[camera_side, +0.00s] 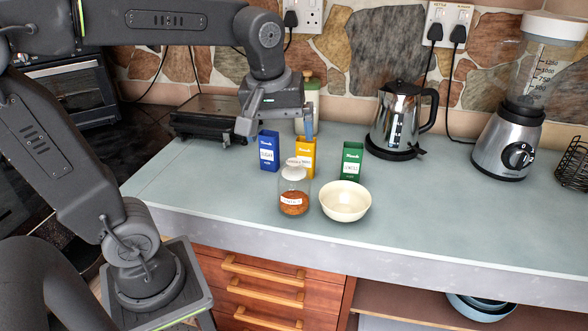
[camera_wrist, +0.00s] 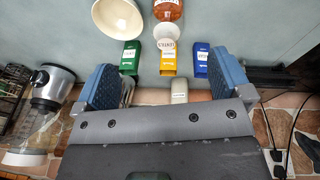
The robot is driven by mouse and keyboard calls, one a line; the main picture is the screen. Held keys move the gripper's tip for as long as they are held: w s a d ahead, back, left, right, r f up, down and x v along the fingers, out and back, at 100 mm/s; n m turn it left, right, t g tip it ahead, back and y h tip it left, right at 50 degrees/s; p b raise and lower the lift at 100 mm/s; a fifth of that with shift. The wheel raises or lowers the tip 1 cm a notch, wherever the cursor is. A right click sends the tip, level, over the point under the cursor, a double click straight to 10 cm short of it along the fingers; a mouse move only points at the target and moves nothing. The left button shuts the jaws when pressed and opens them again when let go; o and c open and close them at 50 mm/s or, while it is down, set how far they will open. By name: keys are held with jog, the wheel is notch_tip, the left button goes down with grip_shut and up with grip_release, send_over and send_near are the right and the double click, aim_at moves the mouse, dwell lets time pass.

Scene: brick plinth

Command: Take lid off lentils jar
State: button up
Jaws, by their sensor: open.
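The lentils jar (camera_side: 294,201) is a clear jar with orange-brown contents and a white label, upright near the counter's front edge. Its pale lid (camera_side: 293,172) sits on top. In the wrist view the jar (camera_wrist: 168,9) is at the top edge, partly cut off, with the lid (camera_wrist: 167,32) just below it. My gripper (camera_side: 277,128) is open and empty, behind and above the jar, over the cartons. In the wrist view its blue-padded fingers (camera_wrist: 165,82) are spread wide, with nothing between them touching.
A cream bowl (camera_side: 345,203) stands close to the jar's right. Blue (camera_side: 269,151), yellow (camera_side: 305,157) and green (camera_side: 352,162) cartons stand behind. A kettle (camera_side: 399,118) and blender (camera_side: 506,140) are farther right. The counter's front right is clear.

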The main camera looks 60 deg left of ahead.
jog(key=w+a+n+g, duration=0.2)
jog(key=w+a+n, duration=0.1)
jog(key=w+n, duration=0.3)
jog(key=n, duration=0.2)
send_over(294, 162)
jog(key=d, duration=0.1)
jog(key=shift+g+y, duration=0.3)
jog(key=f, duration=0.8)
jog(key=shift+s, duration=0.25)
jog(key=shift+w+a+f, duration=0.1)
jog(key=shift+a+f, duration=0.05)
jog(key=shift+f, duration=0.7)
jog(key=shift+w+a+f, duration=0.1)
jog(key=shift+a+f, duration=0.1)
jog(key=shift+f, duration=0.65)
jog(key=shift+w+a+f, duration=0.1)
jog(key=shift+a+f, duration=0.05)
jog(key=shift+f, duration=0.7)
jog(key=shift+c, duration=0.3)
jog(key=c, duration=1)
jog(key=shift+r, duration=0.1)
